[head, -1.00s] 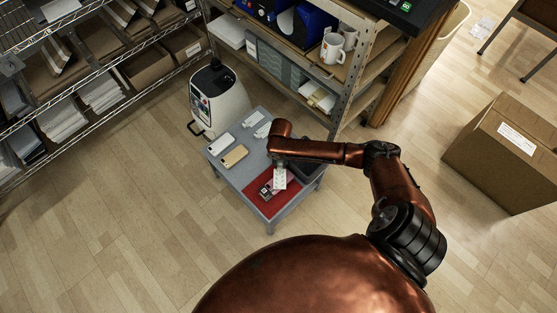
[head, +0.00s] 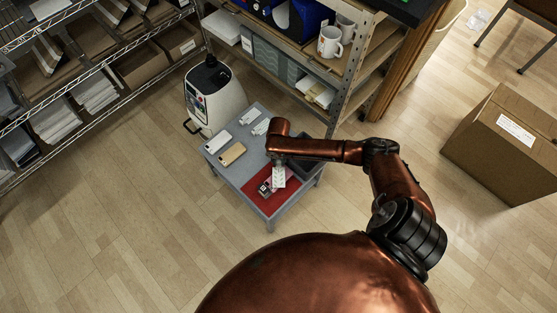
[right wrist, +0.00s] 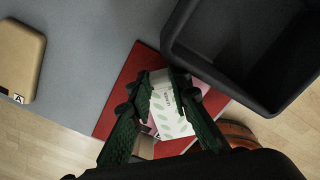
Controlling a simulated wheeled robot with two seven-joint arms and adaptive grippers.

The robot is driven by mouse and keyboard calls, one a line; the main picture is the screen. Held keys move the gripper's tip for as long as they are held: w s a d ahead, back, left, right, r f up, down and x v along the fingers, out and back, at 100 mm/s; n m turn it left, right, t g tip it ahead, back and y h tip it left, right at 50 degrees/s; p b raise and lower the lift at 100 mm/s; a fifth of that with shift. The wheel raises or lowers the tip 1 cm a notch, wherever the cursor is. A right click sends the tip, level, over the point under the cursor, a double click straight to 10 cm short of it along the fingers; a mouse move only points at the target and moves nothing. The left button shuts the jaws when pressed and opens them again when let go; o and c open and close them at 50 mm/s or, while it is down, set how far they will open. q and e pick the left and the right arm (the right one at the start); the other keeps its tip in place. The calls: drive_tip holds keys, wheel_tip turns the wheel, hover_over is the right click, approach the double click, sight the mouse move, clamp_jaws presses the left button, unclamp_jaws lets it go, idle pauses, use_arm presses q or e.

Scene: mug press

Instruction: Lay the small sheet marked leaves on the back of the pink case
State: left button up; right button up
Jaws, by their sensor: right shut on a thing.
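The small white sheet (right wrist: 168,108) with green leaf prints and lettering is between the fingers of my right gripper (right wrist: 160,90) in the right wrist view. It also shows in the head view (head: 279,177), over the red mat (head: 262,199). My right gripper is shut on it. Pink parts of the case (right wrist: 206,88) show beside and under the sheet, over the red mat (right wrist: 118,92). The sheet and fingers hide most of the case. I cannot tell whether the sheet touches it. My left gripper is not in view.
A dark open tray (right wrist: 250,50) stands close beside the mat. A tan case (head: 232,154) and a white case (head: 219,142) lie on the grey table (head: 215,168), with small white items behind. A white machine (head: 217,98) and metal shelves stand close behind the table.

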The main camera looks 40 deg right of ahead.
drive_tip(key=shift+f, duration=0.6)
drive_tip(key=o, duration=0.8)
drive_tip(key=shift+d+r, duration=0.15)
drive_tip(key=shift+d, duration=0.1)
